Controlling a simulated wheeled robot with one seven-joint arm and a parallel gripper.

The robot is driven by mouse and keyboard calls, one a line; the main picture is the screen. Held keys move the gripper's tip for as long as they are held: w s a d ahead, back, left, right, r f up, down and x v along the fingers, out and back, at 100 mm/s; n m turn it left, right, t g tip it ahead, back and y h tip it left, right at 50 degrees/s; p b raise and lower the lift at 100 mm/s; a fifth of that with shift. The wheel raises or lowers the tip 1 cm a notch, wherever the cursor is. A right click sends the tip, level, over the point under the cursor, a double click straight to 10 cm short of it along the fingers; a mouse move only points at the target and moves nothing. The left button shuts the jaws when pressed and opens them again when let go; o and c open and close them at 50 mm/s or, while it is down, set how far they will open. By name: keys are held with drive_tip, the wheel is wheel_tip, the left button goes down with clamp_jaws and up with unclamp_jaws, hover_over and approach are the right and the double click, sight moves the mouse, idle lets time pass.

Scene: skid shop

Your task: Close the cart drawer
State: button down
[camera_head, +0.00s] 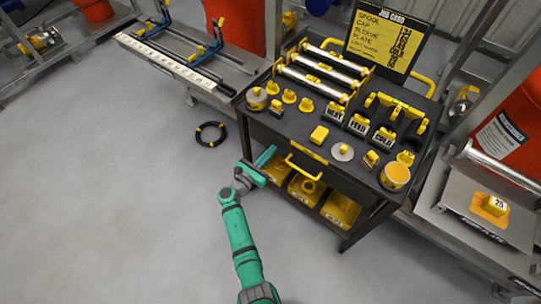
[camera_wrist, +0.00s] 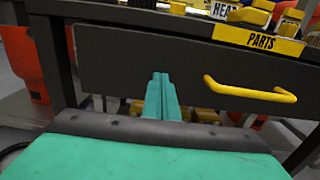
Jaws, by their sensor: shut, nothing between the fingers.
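The cart drawer (camera_head: 282,153) has a dark front panel under the front edge of the dark tool cart (camera_head: 253,118). The drawer front (camera_wrist: 130,58) fills the middle of the wrist view. Its yellow bar handle (camera_head: 303,168) also shows in the wrist view (camera_wrist: 250,91), right of my fingers. The drawer front looks close to the cart frame, with no wide gap visible; I cannot tell if it is fully flush. My teal gripper (camera_head: 268,154) is shut and empty at the left part of the drawer front. In the wrist view its fingertips (camera_wrist: 160,77) overlap the panel's lower part; contact is unclear.
A yellow PARTS label (camera_wrist: 258,40) is above the handle. Yellow bins (camera_head: 340,209) sit on the shelf below. Yellow parts and rollers crowd the cart top. A black cable coil (camera_head: 211,134) lies on the floor at left. The floor left of the cart is mostly clear.

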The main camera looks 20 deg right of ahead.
drive_tip(key=shift+w+d+r, duration=0.25)
drive_tip(key=shift+w+d, duration=0.05)
drive_tip(key=shift+d, duration=0.05)
drive_tip(key=v, duration=1.5)
drive_tip(key=shift+f, duration=0.25)
drive_tip(key=shift+s+d+f, duration=0.1)
drive_tip(key=shift+s+d, duration=0.05)
